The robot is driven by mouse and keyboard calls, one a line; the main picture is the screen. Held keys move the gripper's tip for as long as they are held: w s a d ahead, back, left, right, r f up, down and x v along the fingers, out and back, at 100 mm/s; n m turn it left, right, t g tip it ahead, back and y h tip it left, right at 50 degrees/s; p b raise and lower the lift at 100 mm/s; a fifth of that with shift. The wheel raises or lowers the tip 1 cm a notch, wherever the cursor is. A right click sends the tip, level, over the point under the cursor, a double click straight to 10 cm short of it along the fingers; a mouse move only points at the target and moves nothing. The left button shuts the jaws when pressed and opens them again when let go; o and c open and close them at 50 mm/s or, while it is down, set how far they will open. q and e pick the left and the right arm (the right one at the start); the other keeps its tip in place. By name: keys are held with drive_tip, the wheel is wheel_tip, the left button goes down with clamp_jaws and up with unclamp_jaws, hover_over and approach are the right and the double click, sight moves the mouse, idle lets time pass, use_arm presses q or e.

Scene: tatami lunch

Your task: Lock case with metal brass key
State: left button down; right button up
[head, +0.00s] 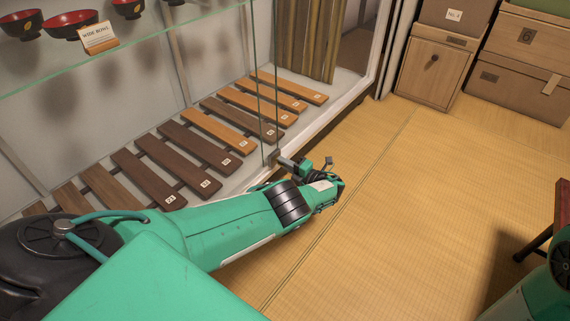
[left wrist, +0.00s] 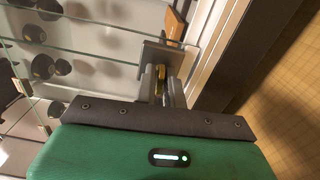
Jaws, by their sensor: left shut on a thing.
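The glass display case (head: 100,125) fills the left of the head view, and its glass doors meet near a small grey metal lock (head: 273,156). The lock also shows in the left wrist view as a grey block (left wrist: 163,54). My left gripper (head: 287,163) is right at the lock, low at the case front. In the left wrist view its fingers (left wrist: 162,85) are shut on the brass key (left wrist: 159,73), which points at the lock. How far the key's tip is in the lock is hidden. My right gripper is out of view.
Red and black bowls (head: 70,24) and a sign (head: 98,39) stand on the glass shelf. Numbered wooden slats (head: 190,147) lie in the case bottom. Wooden boxes (head: 435,65) stand at the back right.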

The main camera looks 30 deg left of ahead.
use_arm(q)
drive_tip(key=shift+d+m, duration=0.1)
drive_tip(key=shift+m, duration=0.3)
drive_tip(key=c, duration=1.6)
unclamp_jaws()
drive_tip(key=s+d+b, duration=0.1)
drive_tip(key=d, duration=1.2)
drive_tip(key=shift+d, duration=0.4)
drive_tip(key=shift+s+f, duration=0.1)
drive_tip(key=shift+s, duration=0.05)
